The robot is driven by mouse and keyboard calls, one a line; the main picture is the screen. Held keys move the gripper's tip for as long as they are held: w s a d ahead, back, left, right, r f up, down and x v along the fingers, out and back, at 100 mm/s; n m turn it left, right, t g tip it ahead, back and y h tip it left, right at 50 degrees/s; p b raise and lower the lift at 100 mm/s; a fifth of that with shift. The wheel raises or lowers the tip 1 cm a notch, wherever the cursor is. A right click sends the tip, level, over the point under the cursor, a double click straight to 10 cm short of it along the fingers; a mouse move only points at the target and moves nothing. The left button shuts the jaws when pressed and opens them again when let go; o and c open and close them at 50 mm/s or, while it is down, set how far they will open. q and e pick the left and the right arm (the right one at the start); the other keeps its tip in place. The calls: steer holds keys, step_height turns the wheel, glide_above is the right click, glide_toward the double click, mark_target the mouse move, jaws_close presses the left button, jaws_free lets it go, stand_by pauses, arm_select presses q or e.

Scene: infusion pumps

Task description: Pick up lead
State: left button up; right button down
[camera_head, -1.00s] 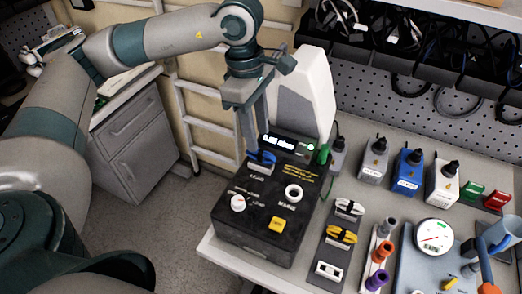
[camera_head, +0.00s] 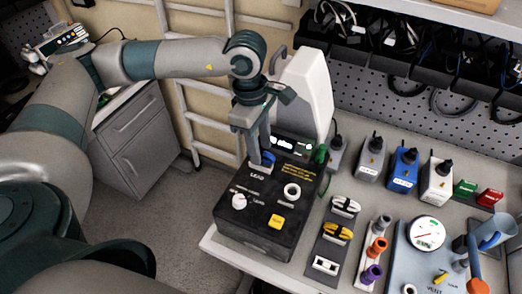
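A black device box (camera_head: 262,226) stands on the bench near its left corner, with a lit display, a white knob and a yellow button. A small blue piece (camera_head: 269,157), which seems to be the lead, sits on its top above the printed word LEAD. My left gripper (camera_head: 258,156) points down over the back left of the box, its fingers at the blue piece and partly covering it. Whether the fingers close on it cannot be told. My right gripper is out of view.
A grey strip with coiled white and yellow cables (camera_head: 337,233) lies right of the box. Beyond are coloured cylinders (camera_head: 378,246), a gauge panel (camera_head: 428,233) and several plugged boxes (camera_head: 403,170). A white casing (camera_head: 305,90) stands behind.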

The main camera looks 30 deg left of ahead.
arm_select(q)
steer(key=shift+f, duration=0.75)
steer(key=shift+d+f, duration=0.1)
steer(key=shift+f, duration=0.05)
jaws_close()
